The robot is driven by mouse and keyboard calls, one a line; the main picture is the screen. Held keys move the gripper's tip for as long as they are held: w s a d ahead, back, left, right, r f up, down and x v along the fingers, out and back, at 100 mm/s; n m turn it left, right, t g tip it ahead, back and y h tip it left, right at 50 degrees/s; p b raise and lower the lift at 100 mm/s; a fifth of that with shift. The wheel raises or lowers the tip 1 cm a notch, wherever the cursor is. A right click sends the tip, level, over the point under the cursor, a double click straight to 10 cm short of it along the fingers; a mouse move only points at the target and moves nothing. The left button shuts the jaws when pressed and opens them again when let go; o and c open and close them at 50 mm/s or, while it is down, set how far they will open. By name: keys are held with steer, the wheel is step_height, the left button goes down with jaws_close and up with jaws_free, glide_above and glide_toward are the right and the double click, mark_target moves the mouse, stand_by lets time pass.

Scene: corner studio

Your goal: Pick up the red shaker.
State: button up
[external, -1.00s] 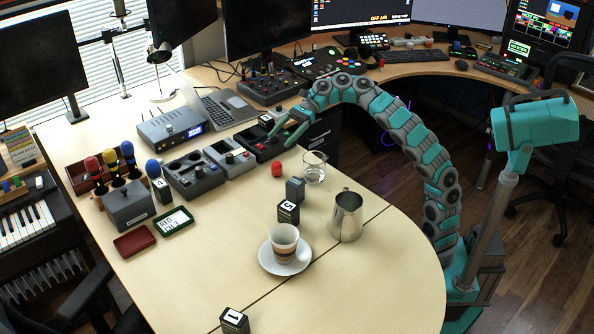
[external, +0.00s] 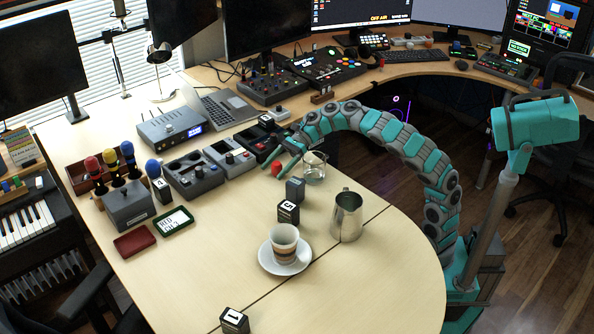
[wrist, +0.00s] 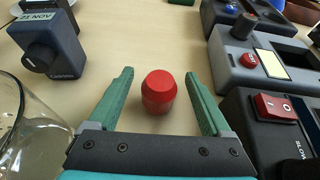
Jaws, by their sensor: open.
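The red shaker (wrist: 158,92) stands upright on the table, a small red cylinder with a bevelled top.
A glass (external: 314,170) stands close to the right of the shaker. A dark block (external: 295,189) and a block marked 5 (external: 288,211) are nearby. Grey control boxes (external: 229,157) line the other side. A metal pitcher (external: 346,217) and a cup (external: 284,243) stand nearer; open table lies left of them.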

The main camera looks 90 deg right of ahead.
steer(key=shift+x, duration=1.35)
steer(key=shift+c, duration=0.2)
jaws_close()
